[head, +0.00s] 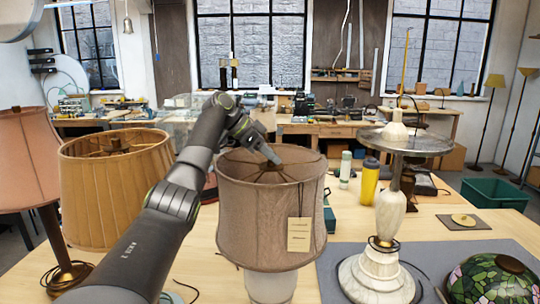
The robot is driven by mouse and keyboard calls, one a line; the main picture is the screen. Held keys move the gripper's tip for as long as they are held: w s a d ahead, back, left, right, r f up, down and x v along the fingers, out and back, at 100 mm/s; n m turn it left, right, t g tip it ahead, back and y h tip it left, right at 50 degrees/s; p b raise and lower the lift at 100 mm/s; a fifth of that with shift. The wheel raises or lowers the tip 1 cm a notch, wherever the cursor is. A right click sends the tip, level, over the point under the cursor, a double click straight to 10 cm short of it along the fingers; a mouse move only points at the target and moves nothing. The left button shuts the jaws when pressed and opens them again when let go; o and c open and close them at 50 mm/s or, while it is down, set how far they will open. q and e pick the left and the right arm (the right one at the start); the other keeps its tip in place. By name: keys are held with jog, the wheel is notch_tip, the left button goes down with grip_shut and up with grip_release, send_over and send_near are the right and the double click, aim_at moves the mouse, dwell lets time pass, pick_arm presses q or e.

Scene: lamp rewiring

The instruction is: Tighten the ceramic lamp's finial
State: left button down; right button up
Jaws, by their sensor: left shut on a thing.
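The ceramic lamp has a grey-brown fabric shade (262,220) with a paper tag (299,234) hanging on its front right. Its pale base (270,286) shows below the shade and is cut off by the bottom edge. My left gripper (272,157) reaches in from the left and points down into the open top of the shade. It is shut on the finial at the shade's centre, which the fingers mostly hide. My right gripper is not in view.
A pleated tan shade (115,185) and a pink-brown shade (22,160) stand close at left. A marble lamp (381,270) stands right on a grey mat, beside a stained-glass shade (495,283). A yellow bottle (370,182) and pale bottle (345,168) stand behind.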

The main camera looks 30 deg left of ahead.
pick_arm(q)
jog(key=shift+d+f+m+g+h, duration=0.1)
jog(key=shift+f+m+g+h, duration=0.1)
jog(key=shift+m+g+h, duration=0.35)
jog(key=c, duration=1.4)
grip_release()
jog(key=shift+o, duration=1)
jog(key=shift+w, duration=0.15)
